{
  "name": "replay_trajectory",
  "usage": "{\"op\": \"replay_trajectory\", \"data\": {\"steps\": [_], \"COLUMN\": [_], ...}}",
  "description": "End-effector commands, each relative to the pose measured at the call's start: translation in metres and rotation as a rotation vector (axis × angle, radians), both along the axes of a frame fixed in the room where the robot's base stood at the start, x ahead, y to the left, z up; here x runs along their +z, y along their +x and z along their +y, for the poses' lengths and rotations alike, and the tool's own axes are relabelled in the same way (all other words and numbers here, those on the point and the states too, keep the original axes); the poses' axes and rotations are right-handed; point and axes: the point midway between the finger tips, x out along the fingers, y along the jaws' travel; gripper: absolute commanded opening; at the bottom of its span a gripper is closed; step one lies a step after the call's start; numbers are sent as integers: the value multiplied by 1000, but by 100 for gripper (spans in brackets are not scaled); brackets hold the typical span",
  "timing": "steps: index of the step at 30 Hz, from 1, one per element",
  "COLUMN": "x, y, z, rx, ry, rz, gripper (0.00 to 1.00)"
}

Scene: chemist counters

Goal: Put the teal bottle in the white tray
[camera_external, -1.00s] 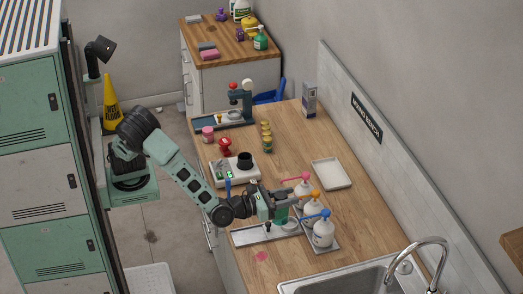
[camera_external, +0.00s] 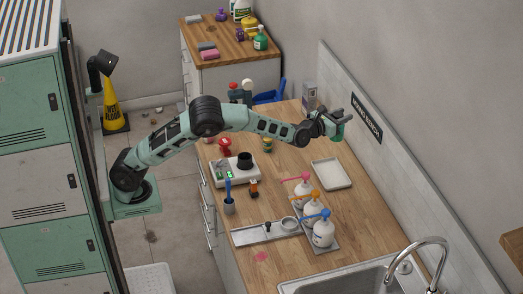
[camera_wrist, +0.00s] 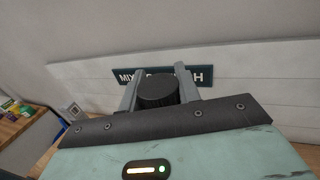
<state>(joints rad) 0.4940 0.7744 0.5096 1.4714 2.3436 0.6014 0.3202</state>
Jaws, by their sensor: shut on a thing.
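My gripper (camera_external: 340,120) is raised above the wooden counter, near the back wall and its sign. It is shut on the teal bottle (camera_external: 338,132), which hangs from the jaws clear of the counter. In the wrist view the bottle's black ribbed cap (camera_wrist: 158,91) shows between the two fingers of my gripper (camera_wrist: 159,88); its body is hidden there. The white tray (camera_external: 314,166) lies flat and empty on the counter, below the bottle and slightly left of it in the external view.
White bottles with pink, orange and blue (camera_external: 323,229) tops stand in front of the tray. A white scale (camera_external: 219,178), a small amber bottle (camera_external: 253,188) and a cup with a blue brush (camera_external: 229,205) are to the left. A sink (camera_external: 345,280) is at the front.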

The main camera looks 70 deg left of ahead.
Motion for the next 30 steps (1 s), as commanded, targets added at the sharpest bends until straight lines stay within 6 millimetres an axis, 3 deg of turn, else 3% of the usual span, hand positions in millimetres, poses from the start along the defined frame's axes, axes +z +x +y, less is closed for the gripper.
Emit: {"op": "replay_trajectory", "data": {"steps": [3, 11, 24, 30], "x": [0, 2, -95, -125], "y": [10, 19, 19, 19], "z": [37, 89, 87, 87], "rx": [27, 63, 61, 61], "ry": [-1, -1, -1, 0], "rz": [-1, 0, 5, 3], "gripper": [0, 0, 0, 0]}}
